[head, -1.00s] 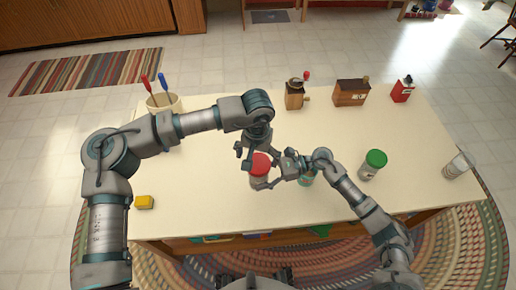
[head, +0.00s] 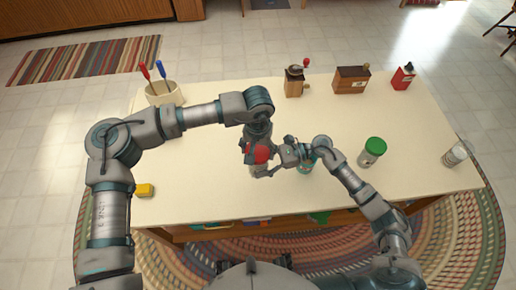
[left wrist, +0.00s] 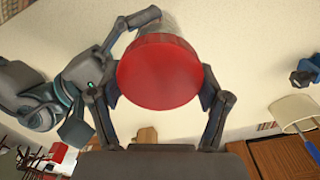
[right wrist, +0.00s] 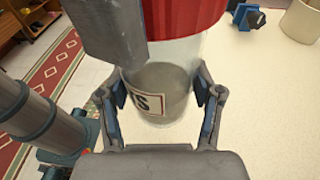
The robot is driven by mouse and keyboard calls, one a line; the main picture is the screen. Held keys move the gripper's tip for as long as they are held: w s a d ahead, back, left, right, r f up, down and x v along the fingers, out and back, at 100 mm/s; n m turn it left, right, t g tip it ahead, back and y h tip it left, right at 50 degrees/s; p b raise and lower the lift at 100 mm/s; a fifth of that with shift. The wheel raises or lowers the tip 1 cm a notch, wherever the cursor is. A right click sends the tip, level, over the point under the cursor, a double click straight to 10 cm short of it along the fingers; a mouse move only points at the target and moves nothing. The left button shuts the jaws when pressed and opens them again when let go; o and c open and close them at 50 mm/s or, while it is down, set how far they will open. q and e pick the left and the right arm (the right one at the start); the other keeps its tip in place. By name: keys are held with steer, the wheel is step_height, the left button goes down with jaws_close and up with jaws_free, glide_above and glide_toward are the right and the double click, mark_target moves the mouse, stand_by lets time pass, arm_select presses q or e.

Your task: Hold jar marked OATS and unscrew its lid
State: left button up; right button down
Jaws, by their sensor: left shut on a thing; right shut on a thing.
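The jar has a red lid (head: 258,154) and a clear body with greyish contents. In the right wrist view its body (right wrist: 165,78) carries a white label (right wrist: 148,102) with only the last letters, ending in S, readable. My left gripper (head: 257,142) is over the jar from above, its fingers closed on opposite sides of the red lid (left wrist: 160,72). My right gripper (head: 279,162) comes from the right and is shut around the jar body below the lid. The jar looks upright on the table. The rest of the label is hidden.
A green-lidded jar (head: 375,147) and a clear jar (head: 456,154) stand right. A yellow block (head: 146,190) lies left, a tool crock (head: 164,92) stands back left. A grinder (head: 294,84) and wooden box (head: 350,80) stand behind.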

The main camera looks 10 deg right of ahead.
arm_select(q)
steer(key=n, duration=0.6)
steer(key=shift+w+a+f+n, duration=0.1)
steer(key=shift+a+f+n, duration=0.05)
steer(key=shift+a+n, duration=0.2)
steer(key=n, duration=1)
steer(key=shift+a, duration=0.1)
steer(key=n, duration=0.5)
steer(key=shift+s+n, duration=0.25)
steer(key=shift+s, duration=0.05)
steer(key=n, duration=0.5)
steer(key=shift+s, duration=0.1)
steer(key=n, duration=0.5)
steer(key=shift+d, duration=0.3)
steer(key=n, duration=0.5)
steer(key=shift+d+n, duration=0.1)
steer(key=shift+n, duration=0.3)
steer(key=n, duration=0.4)
steer(key=shift+d+n, duration=0.15)
steer(key=shift+n, duration=0.25)
steer(key=shift+s+r, duration=0.15)
steer(key=shift+r, duration=0.05)
